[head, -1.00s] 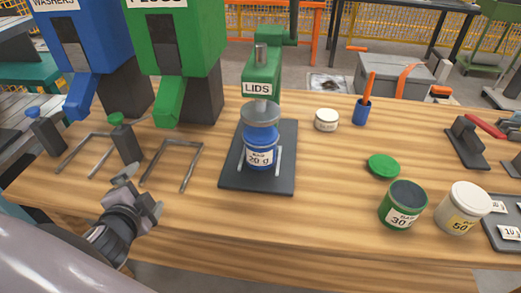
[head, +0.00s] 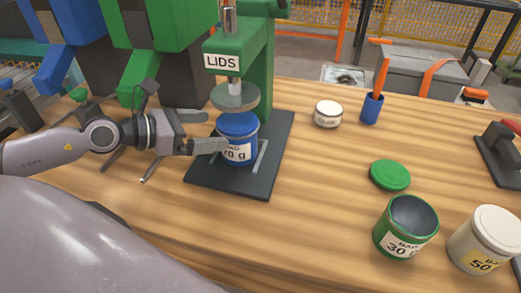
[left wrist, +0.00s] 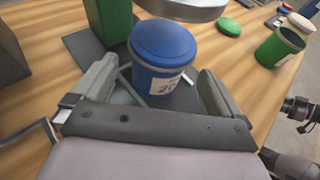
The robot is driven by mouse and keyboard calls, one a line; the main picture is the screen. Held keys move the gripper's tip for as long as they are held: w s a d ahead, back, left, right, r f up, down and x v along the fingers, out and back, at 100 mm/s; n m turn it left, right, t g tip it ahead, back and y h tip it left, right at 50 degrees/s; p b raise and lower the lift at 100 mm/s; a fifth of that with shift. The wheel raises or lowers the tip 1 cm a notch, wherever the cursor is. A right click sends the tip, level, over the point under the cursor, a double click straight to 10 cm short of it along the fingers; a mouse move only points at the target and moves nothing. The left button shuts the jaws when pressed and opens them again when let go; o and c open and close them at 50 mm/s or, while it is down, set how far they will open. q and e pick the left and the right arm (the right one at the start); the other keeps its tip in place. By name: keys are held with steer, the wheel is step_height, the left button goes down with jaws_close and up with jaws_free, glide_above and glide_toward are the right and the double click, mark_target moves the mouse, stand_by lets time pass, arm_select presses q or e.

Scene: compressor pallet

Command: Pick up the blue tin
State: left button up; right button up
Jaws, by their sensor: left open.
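The blue tin (head: 238,127) stands upright on the dark base of the lid press, with its blue lid on and a white label on its front. In the left wrist view the tin (left wrist: 160,60) shows ahead of and between the two fingers. My left gripper (head: 209,130) is open, at the tin's left side, with one finger reaching across its front. In the left wrist view the gripper (left wrist: 160,88) holds nothing; contact with the tin cannot be told. A dark part at the right edge of that view may be my right gripper (left wrist: 300,106); its jaws are unclear.
The green press (head: 258,65) marked LIDS has a grey round plate (head: 234,97) just above the tin. Wood between is clear.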

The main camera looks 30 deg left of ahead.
mark_target(223, 133)
arm_select(q)
steer(key=shift+w+d+f, duration=0.1)
steer(key=shift+w+f, duration=0.15)
steer(key=shift+f, duration=0.45)
steer(key=shift+w+d+f+b, duration=0.15)
steer(key=shift+w+d+b, duration=0.05)
steer(key=shift+b, duration=0.25)
steer(key=shift+w+d+f+b, duration=0.2)
steer(key=shift+w+d+b, duration=0.1)
steer(key=shift+w+b, duration=0.25)
steer(key=shift+w, duration=0.1)
arm_select(e)
steer(key=shift+w+a+f, duration=0.1)
steer(key=shift+w+f, duration=0.05)
steer(key=shift+f, duration=0.35)
steer(key=shift+w+a+f, duration=0.1)
steer(key=shift+w+f, duration=0.05)
steer(key=shift+f, duration=0.35)
arm_select(q)
steer(key=shift+d, duration=0.1)
